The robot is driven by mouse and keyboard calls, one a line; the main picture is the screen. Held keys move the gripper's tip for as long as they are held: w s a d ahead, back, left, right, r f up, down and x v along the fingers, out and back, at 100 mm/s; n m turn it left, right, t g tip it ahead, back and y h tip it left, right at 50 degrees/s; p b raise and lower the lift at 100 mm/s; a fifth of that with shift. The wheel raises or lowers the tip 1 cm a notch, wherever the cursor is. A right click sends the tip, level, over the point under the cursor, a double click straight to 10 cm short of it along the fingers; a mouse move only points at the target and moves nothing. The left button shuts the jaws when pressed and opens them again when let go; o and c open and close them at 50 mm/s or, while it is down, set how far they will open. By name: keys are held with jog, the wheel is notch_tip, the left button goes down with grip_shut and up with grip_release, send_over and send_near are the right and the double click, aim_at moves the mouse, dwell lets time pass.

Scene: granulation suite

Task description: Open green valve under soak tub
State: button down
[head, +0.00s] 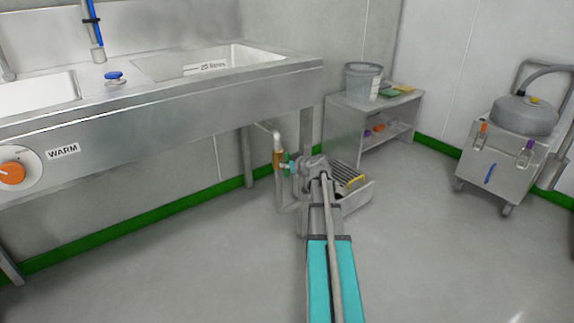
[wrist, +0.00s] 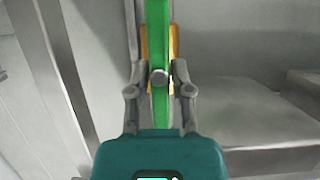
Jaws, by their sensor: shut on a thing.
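The green valve handle (wrist: 160,30) runs upright through the middle of the wrist view, between the fingers of my gripper (wrist: 159,76). The gripper is shut on it. The brass valve body (wrist: 174,45) shows just behind the handle. In the head view, the brass body (head: 277,158) sits on a grey drain pipe (head: 279,192) under the sink unit. My gripper (head: 294,166) reaches it from the right and hides most of the handle, so its angle to the pipe is hard to tell. The soak tub (head: 157,68) is the right-hand basin above.
A steel leg (head: 306,130) of the unit stands close beside my gripper. A floor drain box with a grate (head: 356,198) lies just right. A shelf (head: 345,104) with a bucket (head: 362,80) and a wheeled machine (head: 507,160) stand farther right. Open floor lies in front.

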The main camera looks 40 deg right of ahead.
dwell(0.3)
jog(key=c, duration=0.5)
grip_release()
